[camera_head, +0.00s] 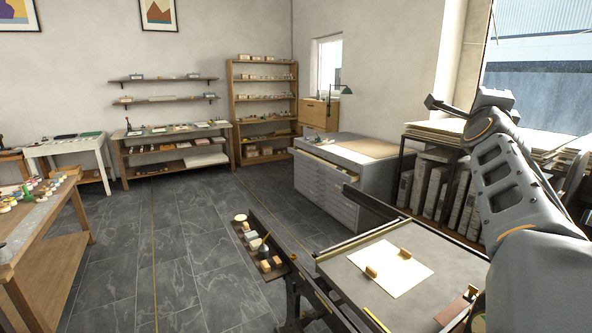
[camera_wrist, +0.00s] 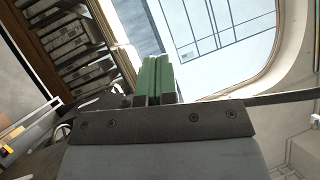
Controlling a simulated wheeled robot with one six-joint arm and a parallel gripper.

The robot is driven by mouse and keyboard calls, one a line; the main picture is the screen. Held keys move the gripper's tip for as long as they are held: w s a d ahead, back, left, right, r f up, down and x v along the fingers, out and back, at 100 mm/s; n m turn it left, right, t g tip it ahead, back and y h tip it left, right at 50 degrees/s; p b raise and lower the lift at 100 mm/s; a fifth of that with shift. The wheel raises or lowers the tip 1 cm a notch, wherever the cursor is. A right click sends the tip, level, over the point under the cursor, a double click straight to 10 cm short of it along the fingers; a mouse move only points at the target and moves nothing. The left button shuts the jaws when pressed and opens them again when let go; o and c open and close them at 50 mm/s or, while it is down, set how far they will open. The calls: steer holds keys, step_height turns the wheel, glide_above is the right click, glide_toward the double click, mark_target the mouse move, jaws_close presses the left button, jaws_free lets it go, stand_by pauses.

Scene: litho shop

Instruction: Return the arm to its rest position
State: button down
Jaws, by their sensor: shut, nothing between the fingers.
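My arm is raised and bent at the right side of the head view. My gripper, at the far end of the arm, is mostly hidden behind the wrist links there. In the wrist view my gripper (camera_wrist: 157,72) shows two green finger pads side by side, touching, with nothing between them. It is shut and held in the air, clear of any object. Beyond the fingers are a window and, at the upper left, a shelf of grey stones (camera_wrist: 75,50).
A press bed (camera_head: 345,275) with a cream sheet (camera_head: 388,268) and two small wooden blocks stands below my arm. A small tray (camera_head: 262,262) of tools adjoins it. A grey flat-file cabinet (camera_head: 325,190) and a stone rack (camera_head: 440,195) stand behind. The tiled floor at centre left is clear.

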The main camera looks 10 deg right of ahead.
steer(key=a+f+n+g+y, duration=0.3)
steer(key=a+f+n+y, duration=0.35)
steer(key=f, duration=0.55)
steer(key=a+f+n+g+y, duration=0.25)
steer(key=a+f+n, duration=0.55)
steer(key=f, duration=0.4)
steer(key=s+a+f+n+g+y, duration=0.3)
steer(key=s+a+f+n+g, duration=0.4)
steer(key=s+a+f+n, duration=0.5)
steer(key=s+a+f, duration=0.2)
steer(key=s+f, duration=0.2)
steer(key=f, duration=0.2)
steer(key=shift+s+a+f+y, duration=0.15)
steer(key=shift+s+a+y, duration=0.15)
steer(key=shift+a, duration=0.1)
steer(key=c, duration=1.8)
jaws_free()
